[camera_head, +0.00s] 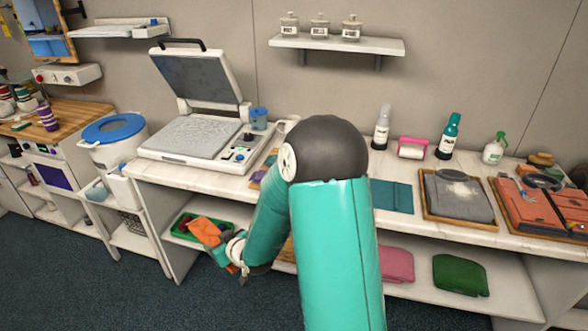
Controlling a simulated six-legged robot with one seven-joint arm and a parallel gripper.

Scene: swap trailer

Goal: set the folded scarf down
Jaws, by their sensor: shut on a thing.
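My gripper (222,253) is at the end of my teal arm, low in front of the counter, at the lower shelf. It is shut on an orange folded cloth, the folded scarf (204,230). The scarf is tilted and overlaps a green tray (177,231) on the lower shelf. I cannot tell whether the scarf touches the tray or hangs above it. My gripper hides part of the scarf, and my arm covers the middle of the shelf.
A pink folded cloth (396,264) and a green folded cloth (461,275) lie on the lower shelf to the right. The white counter (405,222) above holds a heat press (195,136), bottles and trays. A white bin with a blue lid (113,128) stands left.

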